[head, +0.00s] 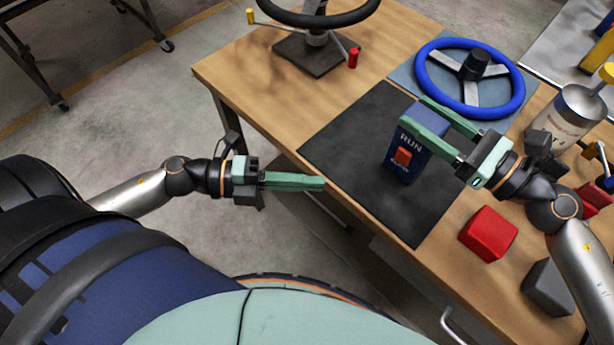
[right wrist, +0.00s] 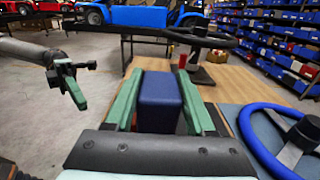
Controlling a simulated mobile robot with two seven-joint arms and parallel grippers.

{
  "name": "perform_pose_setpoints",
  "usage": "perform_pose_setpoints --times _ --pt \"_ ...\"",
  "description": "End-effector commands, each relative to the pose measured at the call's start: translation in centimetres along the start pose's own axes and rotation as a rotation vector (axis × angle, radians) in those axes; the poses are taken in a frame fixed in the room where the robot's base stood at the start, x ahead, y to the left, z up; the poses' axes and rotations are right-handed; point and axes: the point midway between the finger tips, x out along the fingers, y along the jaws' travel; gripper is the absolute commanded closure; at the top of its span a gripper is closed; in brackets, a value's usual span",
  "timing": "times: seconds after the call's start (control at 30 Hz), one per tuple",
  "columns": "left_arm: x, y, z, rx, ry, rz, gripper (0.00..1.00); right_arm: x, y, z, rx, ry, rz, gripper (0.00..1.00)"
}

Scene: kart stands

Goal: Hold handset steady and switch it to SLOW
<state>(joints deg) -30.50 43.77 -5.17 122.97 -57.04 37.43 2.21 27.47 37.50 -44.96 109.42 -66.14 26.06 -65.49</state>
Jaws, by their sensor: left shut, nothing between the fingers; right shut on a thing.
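The handset (head: 393,166) is a blue box standing upright on a dark mat (head: 335,145). Its front shows the word RUN above an orange-red switch; smaller lettering below the switch is too small to read. My right gripper (head: 414,121) is shut on the handset near its top, a finger on either side. In the right wrist view the handset (right wrist: 160,100) sits between the green fingers. My left gripper (head: 322,183) is shut and empty, off the table's front edge, to the left of the handset and apart from it.
A blue steering wheel (head: 427,84) lies behind the handset and a black one (head: 317,38) stands at the back of the table. A red block (head: 488,234), a dark grey block (head: 547,287) and a can (head: 567,116) are at right. The mat's left part is clear.

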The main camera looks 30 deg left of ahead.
Motion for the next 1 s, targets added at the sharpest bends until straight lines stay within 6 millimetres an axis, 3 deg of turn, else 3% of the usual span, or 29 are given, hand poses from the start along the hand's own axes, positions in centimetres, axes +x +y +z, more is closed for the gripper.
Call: perform_pose_setpoints --times 0.27,0.3,0.6,0.87,1.0 --pt "0.0 0.0 0.0 0.000 0.000 0.001 1.00 0.0 0.0 -0.1 0.000 0.001 0.000 1.00" --pt "0.0 0.0 0.0 0.000 0.000 0.001 1.00 0.0 0.0 -0.1 0.000 0.001 0.000 0.43" --pt "0.0 0.0 0.0 0.000 0.000 0.000 1.00 0.0 0.0 0.0 -0.001 0.001 -0.001 0.10" --pt "0.0 0.0 0.0 0.000 0.000 0.000 1.00 -0.1 0.0 0.0 -0.001 0.001 -0.001 0.10" --pt "0.0 0.0 0.0 0.000 0.000 0.000 1.00 -1.3 -0.1 -0.1 0.002 0.002 -0.004 0.10"
